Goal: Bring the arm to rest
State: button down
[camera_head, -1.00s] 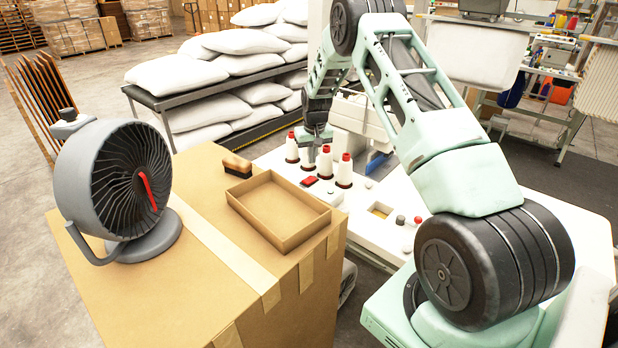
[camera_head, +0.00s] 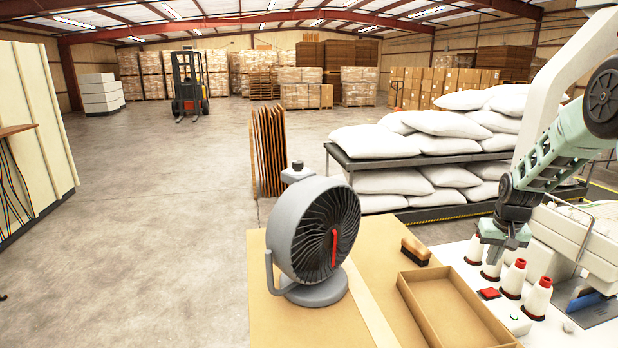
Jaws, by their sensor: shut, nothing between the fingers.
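My arm (camera_head: 555,160) comes in from the right edge and bends down over the white sewing table. My gripper (camera_head: 492,262) points down at its end, close to the white thread cones (camera_head: 514,279) with red tops. It is shut and holds nothing. At this size I cannot tell whether its tips touch a cone.
A grey fan (camera_head: 318,232), a brush (camera_head: 416,250) and an empty cardboard tray (camera_head: 405,293) sit on a large carton (camera_head: 262,322). A forklift (camera_head: 189,85) stands far back.

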jog(key=s+a+r+n, duration=0.2)
jog(key=s+a+r, duration=0.7)
jog(key=s+a, duration=0.4)
jog(key=s+a+r+n, duration=0.1)
jog(key=s+a, duration=0.3)
jog(key=s, duration=0.2)
jog(key=s+a+n, duration=0.1)
jog(key=s+a, duration=0.3)
jog(key=s, duration=0.3)
jog(key=s+a+f+n+g+b, duration=0.1)
jog(key=s+a+f+n+b, duration=0.2)
jog(key=a, duration=0.6)
jog(key=s+a+f+n+y+b, duration=0.1)
jog(key=s+a+f+n+b, duration=0.3)
jog(key=s+a+b, duration=0.2)
jog(key=s+a, duration=0.2)
jog(key=s, duration=0.1)
jog(key=shift+a+f+g+b, duration=0.15)
jog(key=shift+a+g+b, duration=0.2)
jog(key=shift+g+b, duration=0.05)
